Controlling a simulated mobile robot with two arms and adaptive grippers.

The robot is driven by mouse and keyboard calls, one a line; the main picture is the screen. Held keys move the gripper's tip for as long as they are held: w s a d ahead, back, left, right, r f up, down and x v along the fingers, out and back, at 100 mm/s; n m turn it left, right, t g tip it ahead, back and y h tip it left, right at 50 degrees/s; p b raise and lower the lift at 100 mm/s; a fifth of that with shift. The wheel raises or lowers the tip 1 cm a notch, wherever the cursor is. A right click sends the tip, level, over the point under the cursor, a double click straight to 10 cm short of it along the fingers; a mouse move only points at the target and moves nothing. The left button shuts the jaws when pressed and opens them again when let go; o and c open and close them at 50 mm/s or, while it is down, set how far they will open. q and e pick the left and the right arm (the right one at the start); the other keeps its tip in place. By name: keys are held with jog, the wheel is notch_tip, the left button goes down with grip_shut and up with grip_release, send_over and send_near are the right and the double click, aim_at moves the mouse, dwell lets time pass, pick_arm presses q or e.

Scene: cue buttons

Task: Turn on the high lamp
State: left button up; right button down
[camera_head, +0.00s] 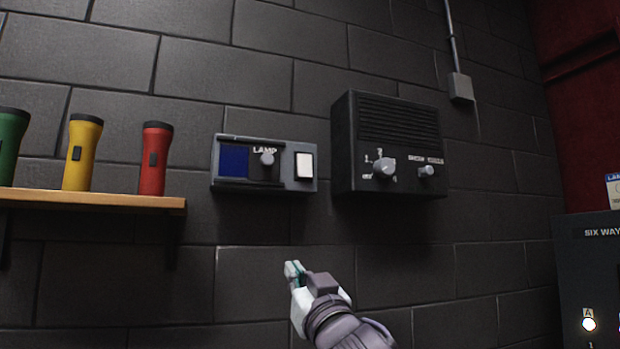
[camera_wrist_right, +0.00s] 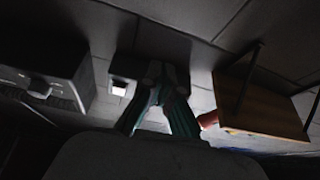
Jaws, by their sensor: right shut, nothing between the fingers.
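A grey lamp panel (camera_head: 230,185) is fixed to the dark block wall. No lamp is clearly in view. My left gripper is not in view.
A black box (camera_head: 395,125) with two knobs juts from the wall right of the panel. A dark cabinet (camera_head: 585,265) stands at lower right. The wall below the panel is bare.

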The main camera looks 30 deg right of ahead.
aim_at(305, 169)
jog(key=s+d+r+m+t+h, duration=0.2)
jog(key=s+r, duration=0.5)
jog(key=r, duration=0.5)
jog(key=shift+d, duration=0.55)
jog(key=shift+r, duration=0.15)
jog(key=shift+h, duration=0.3)
jog(key=p+x, duration=0.2)
jog(key=x, duration=0.2)
jog(key=w+f+p+x, duration=0.1)
jog(key=p+x, duration=0.2)
jog(key=x, duration=0.1)
jog(key=f+p+x, duration=0.1)
jog(key=p+x, duration=0.2)
jog(key=x, duration=0.1)
jog(key=shift+w+d+r, duration=0.2)
jog(key=shift+w+d, duration=0.05)
jog(key=shift+w, duration=0.4)
